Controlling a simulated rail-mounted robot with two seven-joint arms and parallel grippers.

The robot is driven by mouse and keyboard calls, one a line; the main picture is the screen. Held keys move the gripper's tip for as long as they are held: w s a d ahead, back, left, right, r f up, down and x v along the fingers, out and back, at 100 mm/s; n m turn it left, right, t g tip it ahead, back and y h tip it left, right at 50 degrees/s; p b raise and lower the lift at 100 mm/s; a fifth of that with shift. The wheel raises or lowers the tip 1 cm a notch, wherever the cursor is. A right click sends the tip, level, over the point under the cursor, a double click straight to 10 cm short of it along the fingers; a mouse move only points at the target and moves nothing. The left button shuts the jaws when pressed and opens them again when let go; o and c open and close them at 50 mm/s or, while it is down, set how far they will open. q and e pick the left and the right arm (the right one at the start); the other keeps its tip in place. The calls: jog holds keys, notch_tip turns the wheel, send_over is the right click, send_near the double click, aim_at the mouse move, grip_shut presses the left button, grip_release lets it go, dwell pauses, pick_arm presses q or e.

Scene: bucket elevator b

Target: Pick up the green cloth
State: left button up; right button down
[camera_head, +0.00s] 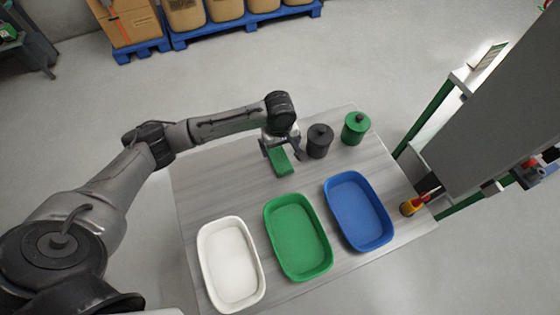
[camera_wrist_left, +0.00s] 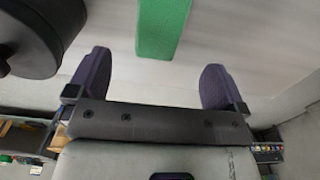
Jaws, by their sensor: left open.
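In the left wrist view the cloth (camera_wrist_left: 163,25) shows at the top, ahead of the space between the fingers. My left gripper (camera_head: 281,151) is at the far end of the cloth and partly covers it. In the left wrist view the gripper (camera_wrist_left: 153,80) has its two dark fingers wide apart with nothing between them. My right gripper is not in view.
A black lidded jar (camera_head: 319,141) stands close right of the gripper, with a green jar (camera_head: 355,128) beyond. White (camera_head: 231,300), green (camera_head: 298,238) and blue (camera_head: 358,211) trays line the near side of the table (camera_head: 215,180). A grey panel (camera_head: 500,110) rises at the right.

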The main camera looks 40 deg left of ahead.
aim_at(281, 159)
pick_arm(q)
notch_tip(281, 159, down, 3)
jog(key=shift+f, duration=0.2)
jog(key=f, duration=0.1)
jog(key=f+b, duration=0.1)
jog(key=f, duration=0.2)
jog(key=shift+d+f, duration=0.2)
jog(key=shift+d, duration=0.05)
jog(key=shift+f+b, duration=0.3)
jog(key=shift+f, duration=0.15)
jog(key=c, duration=1)
jog(key=shift+r+p, duration=1)
jog(key=shift+r, duration=4.05)
